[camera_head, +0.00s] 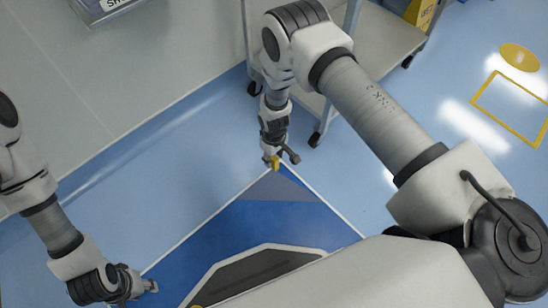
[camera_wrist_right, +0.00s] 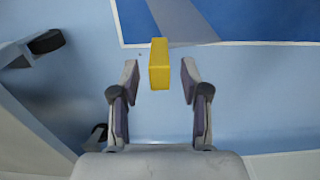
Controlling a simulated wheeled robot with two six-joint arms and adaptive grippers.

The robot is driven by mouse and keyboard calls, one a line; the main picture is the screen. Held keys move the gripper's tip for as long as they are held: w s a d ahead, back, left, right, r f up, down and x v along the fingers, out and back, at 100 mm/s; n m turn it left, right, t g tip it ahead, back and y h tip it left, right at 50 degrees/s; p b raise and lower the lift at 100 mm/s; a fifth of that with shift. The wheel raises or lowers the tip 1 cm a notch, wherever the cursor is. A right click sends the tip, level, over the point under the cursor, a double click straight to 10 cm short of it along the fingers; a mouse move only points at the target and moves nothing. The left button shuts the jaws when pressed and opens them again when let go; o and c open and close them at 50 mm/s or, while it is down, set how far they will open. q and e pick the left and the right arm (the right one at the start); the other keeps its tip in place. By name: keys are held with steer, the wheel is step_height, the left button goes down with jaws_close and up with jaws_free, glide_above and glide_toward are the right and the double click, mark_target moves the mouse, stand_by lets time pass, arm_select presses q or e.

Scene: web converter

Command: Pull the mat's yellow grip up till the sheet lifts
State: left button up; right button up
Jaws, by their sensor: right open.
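The yellow grip (camera_head: 275,163) is a small block at the far corner of the blue mat (camera_head: 225,228). My right gripper (camera_head: 281,158) is over that corner, pointing down. In the right wrist view the grip (camera_wrist_right: 159,64) stands between the tips of my open right fingers, with a gap on each side. The mat (camera_wrist_right: 260,22) shows there with a white edge line and a grey-blue band (camera_wrist_right: 182,20) by the grip. My left gripper (camera_head: 150,287) is low at the left near the mat's edge, apart from the grip; its fingers are too small to read.
A wheeled grey cart (camera_head: 385,40) stands just behind my right gripper, with casters near it. A pale wall (camera_head: 130,110) runs along the upper left. Yellow floor markings (camera_head: 510,105) lie at the right. Light blue floor is clear left of the mat.

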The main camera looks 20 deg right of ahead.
mark_target(274, 158)
step_height(274, 158, up, 11)
steer(key=shift+s, duration=0.1)
stand_by(0.5)
